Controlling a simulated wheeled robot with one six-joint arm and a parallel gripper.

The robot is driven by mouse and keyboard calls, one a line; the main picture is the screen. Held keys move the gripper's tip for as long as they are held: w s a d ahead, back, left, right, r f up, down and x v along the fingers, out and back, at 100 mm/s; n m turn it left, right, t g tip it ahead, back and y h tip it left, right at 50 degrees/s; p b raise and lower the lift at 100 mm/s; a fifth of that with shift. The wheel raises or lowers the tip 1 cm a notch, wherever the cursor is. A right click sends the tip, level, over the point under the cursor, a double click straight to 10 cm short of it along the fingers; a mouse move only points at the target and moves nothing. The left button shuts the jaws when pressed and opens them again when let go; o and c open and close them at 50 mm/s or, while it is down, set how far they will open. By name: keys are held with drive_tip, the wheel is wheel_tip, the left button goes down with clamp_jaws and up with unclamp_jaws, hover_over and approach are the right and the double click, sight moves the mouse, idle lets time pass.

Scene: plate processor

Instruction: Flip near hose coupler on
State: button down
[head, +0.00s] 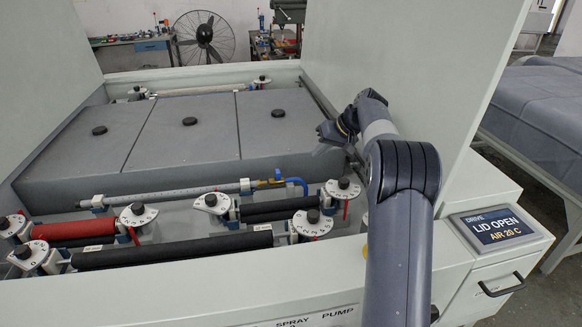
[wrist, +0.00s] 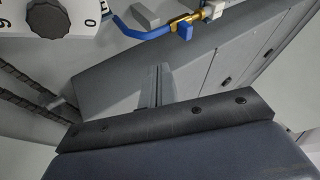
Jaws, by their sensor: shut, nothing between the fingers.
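The near hose coupler (head: 278,181) is a small brass fitting where a blue hose meets the right end of the near spray bar (head: 180,193). It also shows at the top of the wrist view (wrist: 184,22), with a small blue lever (wrist: 185,33) below the brass and the blue hose to its left. My gripper (head: 330,131) is above the right end of the grey covers, behind and to the right of the coupler and apart from it. In the wrist view its narrow fingers (wrist: 158,75) are together and empty. The lever's exact setting is hard to tell.
Grey covers with black knobs (head: 190,121) lie behind the spray bar. Black rollers (head: 172,250), a red roller (head: 72,229) and white numbered dials (head: 312,222) fill the front. The raised lid (head: 400,60) stands close beside my arm. A display (head: 493,228) reads LID OPEN.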

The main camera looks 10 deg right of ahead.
sight(279, 172)
drive_tip(key=w+a+f+p, duration=0.1)
drive_tip(key=a+f, duration=0.1)
drive_tip(key=w+a+f+p, duration=0.1)
drive_tip(key=a+f, duration=0.2)
drive_tip(key=w+a+f+p, duration=0.1)
drive_tip(key=a+f, duration=0.1)
drive_tip(key=a, duration=0.1)
drive_tip(key=shift+w+f, duration=0.35)
drive_tip(key=shift+a+f, duration=0.15)
drive_tip(key=shift+a, duration=0.2)
drive_tip(key=a+b, duration=0.1)
drive_tip(key=a, duration=0.1)
drive_tip(key=shift+a, duration=0.35)
drive_tip(key=shift+d, duration=0.2)
